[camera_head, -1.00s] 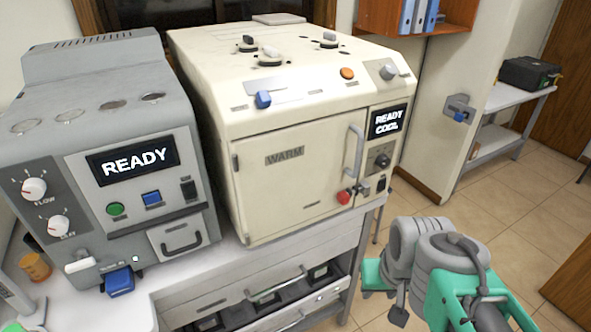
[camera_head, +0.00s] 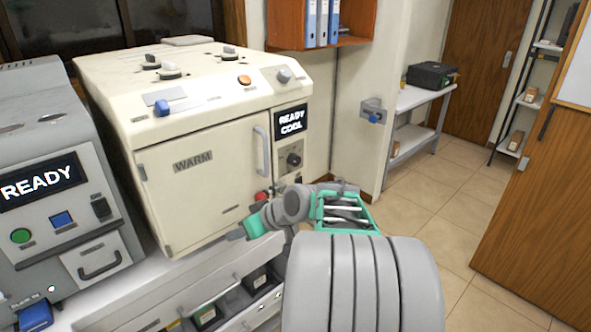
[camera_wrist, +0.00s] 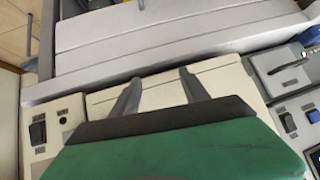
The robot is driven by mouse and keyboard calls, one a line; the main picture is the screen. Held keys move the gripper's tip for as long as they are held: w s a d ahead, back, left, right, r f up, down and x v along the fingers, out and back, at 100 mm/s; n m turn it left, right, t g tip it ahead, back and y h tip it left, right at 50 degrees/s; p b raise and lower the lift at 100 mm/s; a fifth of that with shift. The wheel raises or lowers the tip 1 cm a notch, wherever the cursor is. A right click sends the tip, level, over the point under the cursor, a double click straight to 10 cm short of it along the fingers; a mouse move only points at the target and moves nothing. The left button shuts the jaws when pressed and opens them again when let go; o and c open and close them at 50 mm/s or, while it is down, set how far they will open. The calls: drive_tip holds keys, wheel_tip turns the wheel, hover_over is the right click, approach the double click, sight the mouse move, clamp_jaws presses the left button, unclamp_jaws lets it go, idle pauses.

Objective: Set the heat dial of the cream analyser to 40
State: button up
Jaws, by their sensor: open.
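A dark round dial (camera_head: 294,160) sits below the display; a grey knob (camera_head: 284,76) is on the sloped top edge. Other knobs (camera_head: 170,72) stand on its top. I cannot read which is the heat dial or any setting. My gripper (camera_head: 245,232) is low in front of the analyser's lower right, below the dial and apart from it. In the wrist view my gripper (camera_wrist: 160,90) has its two fingers apart with nothing between them.
A grey analyser (camera_head: 60,220) reading READY stands at left. The cream door has a vertical handle (camera_head: 262,150), with a red button (camera_head: 262,197) near its lower right. A bench drawer (camera_head: 205,300) lies below. Open tiled floor (camera_head: 440,205) is to the right.

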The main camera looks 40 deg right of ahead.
drive_tip(key=s+d+r+t, duration=0.15)
drive_tip(key=d+t, duration=0.25)
drive_tip(key=d, duration=0.7)
drive_tip(key=t+h+b, duration=0.1)
drive_tip(key=t+h, duration=0.2)
drive_tip(key=t, duration=0.2)
approach(297, 161)
drive_tip(key=w, duration=0.1)
drive_tip(key=shift+n, duration=0.3)
drive_tip(key=w+p, duration=0.1)
drive_tip(key=w, duration=0.5)
drive_tip(key=shift+w+r, duration=0.1)
drive_tip(key=shift+w, duration=0.75)
drive_tip(key=shift+c, duration=0.5)
clamp_jaws()
